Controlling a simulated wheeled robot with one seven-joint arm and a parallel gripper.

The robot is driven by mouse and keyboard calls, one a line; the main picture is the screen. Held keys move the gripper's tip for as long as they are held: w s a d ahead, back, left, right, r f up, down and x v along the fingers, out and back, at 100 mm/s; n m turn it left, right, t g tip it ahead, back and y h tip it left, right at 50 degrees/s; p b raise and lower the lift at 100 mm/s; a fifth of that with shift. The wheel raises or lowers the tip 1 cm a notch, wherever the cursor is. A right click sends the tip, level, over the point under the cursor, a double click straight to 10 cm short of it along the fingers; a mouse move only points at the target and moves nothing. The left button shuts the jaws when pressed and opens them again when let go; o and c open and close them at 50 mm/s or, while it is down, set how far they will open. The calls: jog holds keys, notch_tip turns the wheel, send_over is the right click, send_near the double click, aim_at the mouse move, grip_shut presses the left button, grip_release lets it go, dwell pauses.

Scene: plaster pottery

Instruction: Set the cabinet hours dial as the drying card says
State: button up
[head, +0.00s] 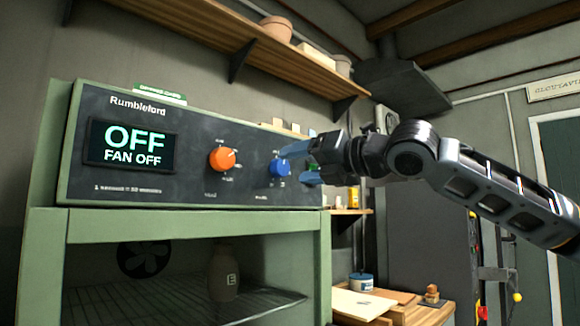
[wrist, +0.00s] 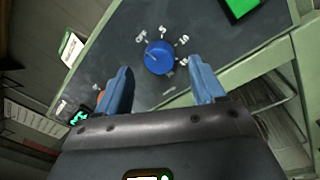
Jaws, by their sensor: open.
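The green cabinet (head: 48,150) has a dark control panel with a display (head: 131,146) reading "OFF" and "FAN OFF". An orange dial (head: 222,159) is mid-panel and a blue dial (head: 281,168) is to its right. My gripper (head: 294,167) is open at the blue dial. In the wrist view the blue dial (wrist: 158,58) lies between my spread fingertips (wrist: 160,66), apart from both. A green-topped card (head: 160,95) stands on the cabinet; its writing is too small to read.
Below the panel, an open compartment holds a vase (head: 223,273) on a wire rack (head: 190,311). A wooden shelf (head: 215,40) with pots hangs above.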

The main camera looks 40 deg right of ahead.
aim_at(284, 167)
jog(key=shift+w+a, duration=0.15)
jog(key=shift+w, duration=1.45)
jog(key=c, duration=1.1)
